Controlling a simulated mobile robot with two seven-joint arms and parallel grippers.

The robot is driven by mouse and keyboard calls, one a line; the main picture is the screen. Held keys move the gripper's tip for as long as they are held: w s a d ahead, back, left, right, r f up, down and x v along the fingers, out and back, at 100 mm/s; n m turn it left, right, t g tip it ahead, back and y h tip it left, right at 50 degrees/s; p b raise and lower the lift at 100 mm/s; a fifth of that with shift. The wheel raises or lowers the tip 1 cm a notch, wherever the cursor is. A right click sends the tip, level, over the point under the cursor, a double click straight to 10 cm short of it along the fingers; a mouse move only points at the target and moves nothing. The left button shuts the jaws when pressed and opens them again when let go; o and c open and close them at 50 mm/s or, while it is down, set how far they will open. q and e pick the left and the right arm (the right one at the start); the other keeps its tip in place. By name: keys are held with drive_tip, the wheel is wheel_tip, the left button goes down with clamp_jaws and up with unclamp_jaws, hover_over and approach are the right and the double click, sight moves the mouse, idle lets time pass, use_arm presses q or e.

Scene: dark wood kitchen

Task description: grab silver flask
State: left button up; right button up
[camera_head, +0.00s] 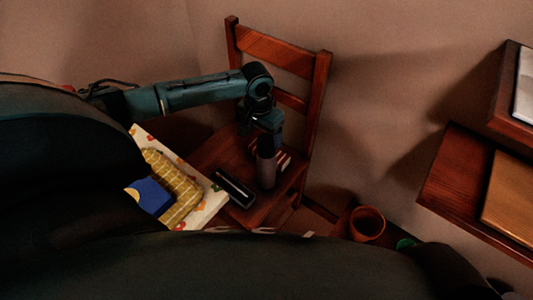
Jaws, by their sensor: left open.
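A grey-brown cylinder that looks like the silver flask (267,174) stands upright on the seat of the wooden chair (222,150). My left arm comes in from the left and bends down over the seat. My left gripper (267,150) is open and points down at the top of the flask. The gripper hides the flask's upper end, and I cannot tell whether the fingers are around it or only above it. My right gripper is not in view.
A black object (234,188) with a light stripe lies on the seat just left of the flask. A patterned surface (205,207) at the left holds a yellow checked item (180,192) and a blue item (149,195). An orange-brown pot (367,223) is lower right. A wooden shelf (455,185) juts in at right.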

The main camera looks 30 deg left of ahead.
sight(266, 139)
use_arm(q)
drive_tip(key=shift+w+d+f+b, duration=0.1)
drive_tip(key=shift+w+f+b, duration=0.1)
drive_tip(key=shift+f, duration=0.8)
drive_tip(key=shift+w+d+f+b, duration=0.1)
drive_tip(key=shift+f+b, duration=0.05)
drive_tip(key=shift+f, duration=0.85)
drive_tip(key=shift+w+f+b, duration=0.15)
drive_tip(key=shift+f+b, duration=0.05)
drive_tip(key=shift+f, duration=0.8)
drive_tip(key=shift+r, duration=0.1)
clamp_jaws()
